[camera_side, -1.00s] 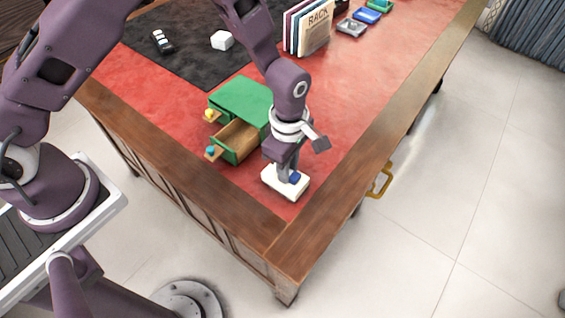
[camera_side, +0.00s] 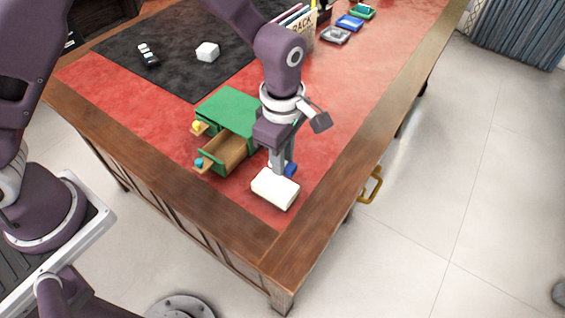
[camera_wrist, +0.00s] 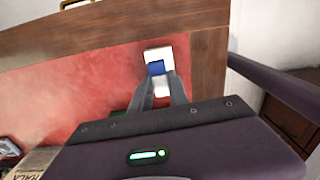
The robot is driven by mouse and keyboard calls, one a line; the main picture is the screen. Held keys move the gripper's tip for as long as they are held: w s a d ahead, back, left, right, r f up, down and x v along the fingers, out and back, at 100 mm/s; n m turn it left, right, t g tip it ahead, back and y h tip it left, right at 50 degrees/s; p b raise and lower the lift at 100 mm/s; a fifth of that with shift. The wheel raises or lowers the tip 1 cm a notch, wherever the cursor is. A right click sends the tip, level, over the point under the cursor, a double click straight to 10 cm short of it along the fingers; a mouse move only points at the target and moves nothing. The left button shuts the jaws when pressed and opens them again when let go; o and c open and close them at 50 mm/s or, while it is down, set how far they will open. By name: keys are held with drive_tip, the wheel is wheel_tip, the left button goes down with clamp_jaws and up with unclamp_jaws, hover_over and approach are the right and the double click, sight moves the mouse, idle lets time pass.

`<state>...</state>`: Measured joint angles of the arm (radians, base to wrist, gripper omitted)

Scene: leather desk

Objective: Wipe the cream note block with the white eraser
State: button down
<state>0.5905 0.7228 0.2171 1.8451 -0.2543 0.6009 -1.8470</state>
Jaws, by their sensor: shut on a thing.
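The cream note block (camera_side: 275,188) lies flat on the red desk top near its front corner. In the wrist view the note block (camera_wrist: 158,52) is just beyond my fingertips. My gripper (camera_side: 281,168) points down at the block's back edge, shut on the white eraser, which has a blue sleeve. The blue sleeve of the eraser (camera_side: 290,169) shows beside the fingers; in the wrist view it also shows (camera_wrist: 156,68) at the fingertips, overlapping the block in the picture. The fingers and block hide part of the eraser, and I cannot tell whether it touches the block.
A green drawer box (camera_side: 228,112) with an open drawer stands left of my gripper. A white cube (camera_side: 207,52) and a black-and-white item (camera_side: 148,55) lie on the dark mat. Books (camera_side: 302,27) and small trays (camera_side: 350,22) are behind. The wooden desk edge (camera_side: 290,250) is close in front.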

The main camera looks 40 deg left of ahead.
sight(283, 189)
drive_tip(key=shift+f, duration=0.15)
idle(0.7)
drive_tip(key=shift+f, duration=3.7)
drive_tip(key=shift+a+f, duration=0.2)
drive_tip(key=shift+a, duration=1.7)
drive_tip(key=shift+d, duration=1.95)
drive_tip(key=shift+r, duration=4.1)
